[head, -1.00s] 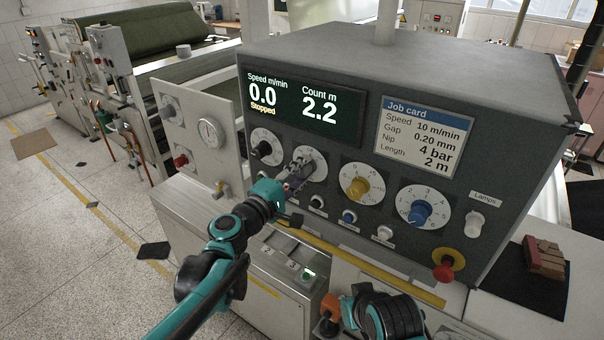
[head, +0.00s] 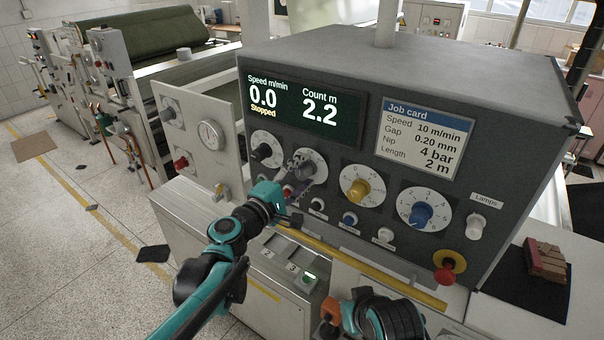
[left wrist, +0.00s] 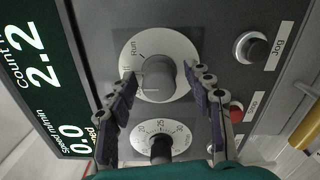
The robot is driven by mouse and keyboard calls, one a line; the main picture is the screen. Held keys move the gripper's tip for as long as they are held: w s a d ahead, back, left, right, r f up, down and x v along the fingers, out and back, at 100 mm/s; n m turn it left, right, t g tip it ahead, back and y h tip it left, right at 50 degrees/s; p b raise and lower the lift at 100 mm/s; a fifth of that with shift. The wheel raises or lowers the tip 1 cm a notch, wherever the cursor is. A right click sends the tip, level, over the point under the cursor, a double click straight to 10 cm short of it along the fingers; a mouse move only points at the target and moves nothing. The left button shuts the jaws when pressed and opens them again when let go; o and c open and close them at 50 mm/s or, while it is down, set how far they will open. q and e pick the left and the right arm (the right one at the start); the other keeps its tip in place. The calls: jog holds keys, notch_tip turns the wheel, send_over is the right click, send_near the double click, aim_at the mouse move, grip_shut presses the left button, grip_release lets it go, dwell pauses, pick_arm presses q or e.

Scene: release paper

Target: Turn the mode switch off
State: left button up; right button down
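The mode switch is a grey knob (head: 306,160) on a white round dial in the panel's upper row, right of a black-knobbed dial. In the left wrist view, the grey knob (left wrist: 155,76) has "Run" printed at its upper left; I cannot tell exactly where it points. My left gripper (head: 299,186) is at the lower edge of this dial. In the left wrist view, its open fingers (left wrist: 163,78) stand on either side of the knob, with visible gaps. The fingers hide part of the dial.
The display (head: 304,103) reads 0.0, Stopped, and 2.2. Small buttons sit just below the dials; a black Jog button (left wrist: 253,48) and a red button (left wrist: 236,112) are close to the fingers. A yellow bar (head: 365,267) runs below the panel. A red emergency knob (head: 446,274) is at right.

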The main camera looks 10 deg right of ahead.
pick_arm(q)
jog(key=v, duration=1.2)
jog(key=s+a+f+m+g+y+b, duration=0.2)
jog(key=s+a+f+m+b, duration=0.15)
jog(key=f+b, duration=0.6)
jog(key=s+a+f+m+g+y+b, duration=0.1)
jog(key=s+a+f+m+y+b, duration=0.2)
jog(key=f, duration=1.1)
jog(key=s+a+f+m+g+y+b, duration=0.1)
jog(key=s+a+f+m+y+b, duration=0.1)
jog(key=s+a+f+y+b, duration=0.2)
jog(key=s+a+f+m+g+y+b, duration=0.1)
jog(key=s+a+f+b, duration=0.4)
jog(key=a+f+b, duration=0.5)
notch_tip(320, 180, down, 8)
jog(key=a+m+y, duration=0.1)
jog(key=y, duration=0.1)
jog(key=shift+s+m+g+y, duration=0.3)
jog(key=shift+m+y, duration=0.05)
jog(key=shift+y, duration=0.05)
